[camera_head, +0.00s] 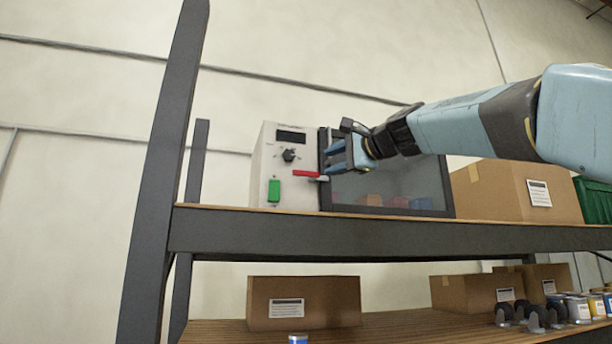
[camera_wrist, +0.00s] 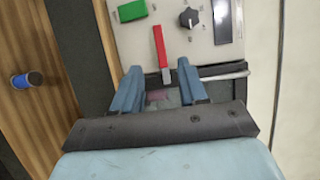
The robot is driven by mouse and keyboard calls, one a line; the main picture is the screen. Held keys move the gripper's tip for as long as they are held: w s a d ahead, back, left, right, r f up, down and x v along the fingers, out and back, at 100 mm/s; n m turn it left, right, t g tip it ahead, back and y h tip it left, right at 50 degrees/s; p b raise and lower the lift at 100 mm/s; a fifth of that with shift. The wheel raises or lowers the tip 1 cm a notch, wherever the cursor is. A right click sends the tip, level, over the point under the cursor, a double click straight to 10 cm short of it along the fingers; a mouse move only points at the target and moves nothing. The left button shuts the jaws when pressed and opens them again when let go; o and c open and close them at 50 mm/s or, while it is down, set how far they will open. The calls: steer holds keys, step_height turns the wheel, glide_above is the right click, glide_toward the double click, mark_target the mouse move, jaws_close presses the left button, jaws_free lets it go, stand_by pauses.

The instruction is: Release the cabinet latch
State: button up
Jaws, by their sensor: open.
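The cabinet (camera_head: 262,170) stands on the upper shelf, with a pale control panel on its left and a dark-framed glass door (camera_head: 425,180) on its right. The red latch handle (camera_head: 306,174) lies across the seam between panel and door. In the wrist view the red latch (camera_wrist: 160,47) points toward my gripper, with a metal end at its near tip. My gripper (camera_head: 334,160) is in front of the door's left edge. Its two blue fingers (camera_wrist: 157,82) are spread, with the latch's near end between or just beyond their tips. Contact cannot be told.
The panel carries a green button (camera_head: 274,190), a black knob (camera_head: 289,155) and a dark display (camera_head: 291,136). A cardboard box (camera_head: 500,190) stands right of the cabinet. A dark upright post (camera_head: 165,150) is at the left.

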mark_target(304, 174)
steer(key=x, duration=1.3)
steer(key=shift+f, duration=0.1)
jaws_close()
steer(key=shift+d+f, duration=0.1)
steer(key=shift+d, duration=0.15)
steer(key=shift+a, duration=0.1)
